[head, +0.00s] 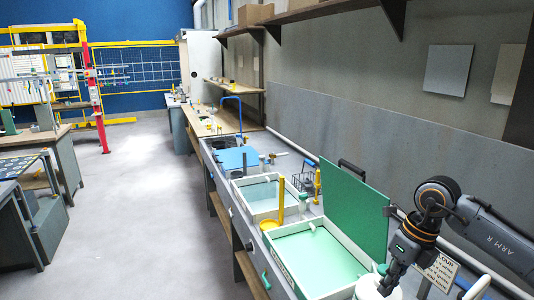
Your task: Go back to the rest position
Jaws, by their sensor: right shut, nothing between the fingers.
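My right arm, marked ARM R, comes in from the lower right. My right gripper (386,287) points down near the bottom edge, shut and empty. It overlaps a round white object (370,289) in the picture; I cannot tell whether they touch. My left gripper is not in view.
A tray with a light green inside (290,236) and a raised green lid (352,205) lies left of my right gripper. Behind are a second basin (262,190), a yellow cylinder (281,200) and a wire rack (303,181). A small sign (441,272) stands beside the arm. The floor (130,200) is clear.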

